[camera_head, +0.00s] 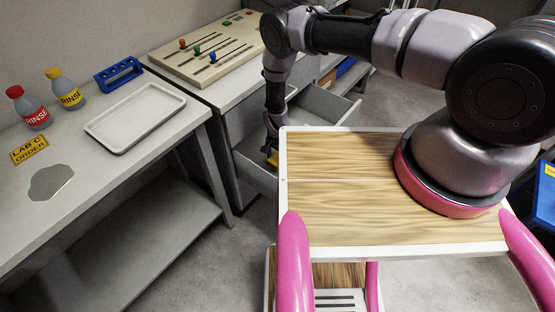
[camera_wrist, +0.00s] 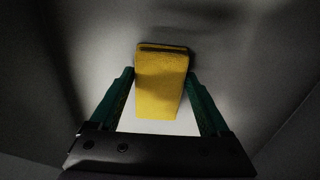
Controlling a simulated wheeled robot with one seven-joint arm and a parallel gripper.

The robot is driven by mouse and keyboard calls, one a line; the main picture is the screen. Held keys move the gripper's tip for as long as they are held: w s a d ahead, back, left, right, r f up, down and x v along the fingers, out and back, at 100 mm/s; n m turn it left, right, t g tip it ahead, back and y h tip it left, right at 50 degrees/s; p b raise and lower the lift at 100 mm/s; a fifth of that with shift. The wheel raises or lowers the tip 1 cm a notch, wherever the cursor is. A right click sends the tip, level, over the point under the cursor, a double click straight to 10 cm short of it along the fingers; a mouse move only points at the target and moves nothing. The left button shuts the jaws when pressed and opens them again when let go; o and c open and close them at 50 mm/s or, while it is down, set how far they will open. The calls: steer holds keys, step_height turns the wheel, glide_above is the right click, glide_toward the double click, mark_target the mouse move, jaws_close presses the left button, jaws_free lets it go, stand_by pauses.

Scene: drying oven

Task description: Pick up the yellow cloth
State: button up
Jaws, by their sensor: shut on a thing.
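The yellow cloth (camera_wrist: 160,85) is a folded block between the two green fingers of my gripper (camera_wrist: 159,74) in the wrist view. The fingertips press on its left and right sides, so my gripper is shut on it. In the head view, my gripper (camera_head: 270,149) reaches down into an open grey drawer (camera_head: 254,173) under the middle bench. Only a small patch of the cloth (camera_head: 272,159) shows there; the rest is hidden. I cannot tell if the cloth touches the drawer floor.
Another drawer (camera_head: 325,104) stands open behind my arm. The left bench holds a white tray (camera_head: 135,117), a blue rack (camera_head: 118,72), a red rinse bottle (camera_head: 28,109) and a yellow-capped one (camera_head: 65,89). A slider panel (camera_head: 209,52) lies on the middle bench. My wood-topped base borders the drawer.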

mark_target(276, 159)
steer(key=shift+r, duration=0.15)
step_height(276, 159, up, 18)
stand_by(0.4)
